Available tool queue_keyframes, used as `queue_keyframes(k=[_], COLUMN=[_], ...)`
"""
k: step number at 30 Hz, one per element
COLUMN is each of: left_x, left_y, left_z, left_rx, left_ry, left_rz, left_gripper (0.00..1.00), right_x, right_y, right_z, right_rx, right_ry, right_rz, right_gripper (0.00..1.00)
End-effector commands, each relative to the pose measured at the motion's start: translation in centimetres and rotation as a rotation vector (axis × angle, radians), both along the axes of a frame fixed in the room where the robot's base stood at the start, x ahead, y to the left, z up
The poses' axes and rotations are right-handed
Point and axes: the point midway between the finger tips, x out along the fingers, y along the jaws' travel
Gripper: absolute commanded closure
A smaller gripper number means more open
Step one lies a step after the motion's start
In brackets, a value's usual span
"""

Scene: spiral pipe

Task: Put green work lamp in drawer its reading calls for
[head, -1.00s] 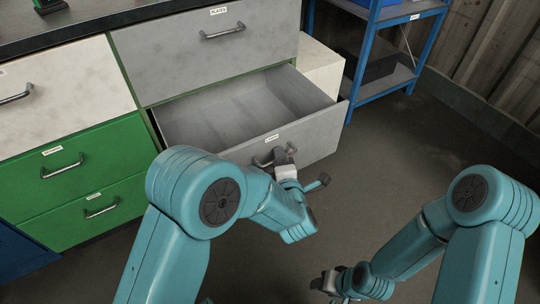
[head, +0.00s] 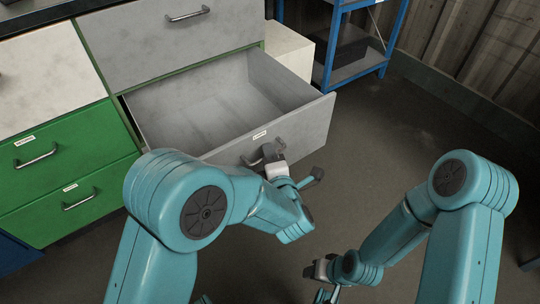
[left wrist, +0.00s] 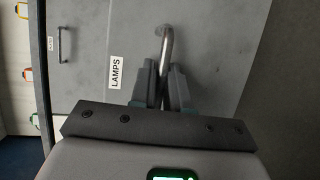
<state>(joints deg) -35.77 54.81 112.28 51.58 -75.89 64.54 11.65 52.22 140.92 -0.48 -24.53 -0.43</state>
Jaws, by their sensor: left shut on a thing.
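The grey drawer (head: 290,130) with a "LAMPS" label stands open and looks empty inside. The label reads clearly in the left wrist view (left wrist: 115,72). My left gripper (head: 266,157) is shut on the drawer's metal handle (left wrist: 167,45), with a finger on each side of it in the left wrist view. My right gripper (head: 318,270) is low at the front, away from the cabinet; its jaws are too small to judge. I cannot make out the green work lamp in the head view. Small orange and green shapes at the left wrist view's left edge are too small to name.
A closed grey drawer (head: 150,35) is above the open one. Green drawers (head: 60,160) and a white drawer front (head: 45,75) are to the left. A blue shelf rack (head: 355,60) stands at the back right. The floor (head: 400,130) on the right is clear.

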Motion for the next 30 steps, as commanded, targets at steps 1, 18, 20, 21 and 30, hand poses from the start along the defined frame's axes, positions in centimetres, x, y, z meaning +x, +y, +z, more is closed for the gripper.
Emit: queue_keyframes(k=[1,18,20,21,30], left_x=[0.04,-0.07,-0.09,-0.1,0.06], left_y=[-0.03,-0.05,-0.06,-0.07,-0.01], left_z=[-0.02,-0.01,-0.01,-0.01,0.14], left_rx=[-0.001,-0.001,-0.001,0.0,0.0], left_ry=[0.001,0.001,0.001,0.0,0.0], left_rz=[-0.003,-0.003,-0.003,-0.003,-0.003], left_gripper=[1.0,0.78,0.78,0.78,0.78], right_x=[0.02,0.0,0.0,-0.01,-0.01], right_y=[0.0,0.0,0.0,0.01,0.0], right_z=[-0.02,-0.01,-0.01,-0.01,-0.15], right_rx=[0.0,0.0,0.0,0.0,0.0], right_ry=[-0.001,0.0,0.0,0.0,0.0], right_rz=[0.0,0.0,0.0,0.0,0.0], right_gripper=[0.51,0.51,0.51,0.51,0.51])
